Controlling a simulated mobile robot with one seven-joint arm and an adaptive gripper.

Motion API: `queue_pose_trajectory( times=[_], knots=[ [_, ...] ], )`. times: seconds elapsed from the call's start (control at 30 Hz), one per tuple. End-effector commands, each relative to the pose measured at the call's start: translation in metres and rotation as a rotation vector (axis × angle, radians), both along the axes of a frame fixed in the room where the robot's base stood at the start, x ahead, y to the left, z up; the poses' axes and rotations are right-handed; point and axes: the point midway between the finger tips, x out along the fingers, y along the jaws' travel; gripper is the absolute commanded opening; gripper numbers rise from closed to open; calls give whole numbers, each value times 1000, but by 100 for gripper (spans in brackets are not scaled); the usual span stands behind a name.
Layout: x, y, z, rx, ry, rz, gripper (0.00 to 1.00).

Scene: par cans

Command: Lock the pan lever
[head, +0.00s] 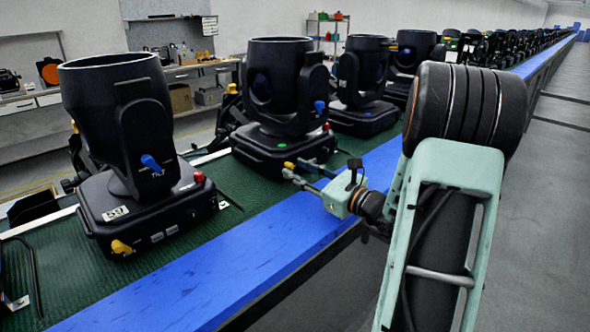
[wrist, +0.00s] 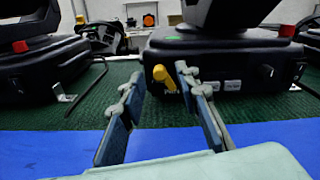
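A yellow lever (wrist: 164,78) sticks out of the front of a black moving-head light's base (wrist: 215,60) in the wrist view. In the head view this yellow lever (head: 289,165) is small, at the base of the second light (head: 278,100). I take it for the pan lever. My gripper (wrist: 161,80) is open, one finger on each side of the lever in the picture. I cannot tell whether the tips reach around it or stop short; no contact shows. In the head view my gripper (head: 298,170) is at the light's front corner.
The nearer light (head: 120,140) has a blue knob (head: 151,164), a red button (head: 199,177) and its own yellow lever (head: 122,247). Several more lights stand in a row on the green belt (head: 190,255). A blue rail (head: 210,270) edges it. Grey floor lies at right.

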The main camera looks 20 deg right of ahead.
Motion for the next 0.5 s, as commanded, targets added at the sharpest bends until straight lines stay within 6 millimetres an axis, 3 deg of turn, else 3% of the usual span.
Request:
queue_pose_trajectory(
  times=[0.2, 0.47, 0.5],
  knots=[
    [14, 5, 0, -1, 0, 0, 30],
    [15, 6, 0, -1, 0, 0, 30],
    [15, 6, 0, -1, 0, 0, 25]
  ],
)
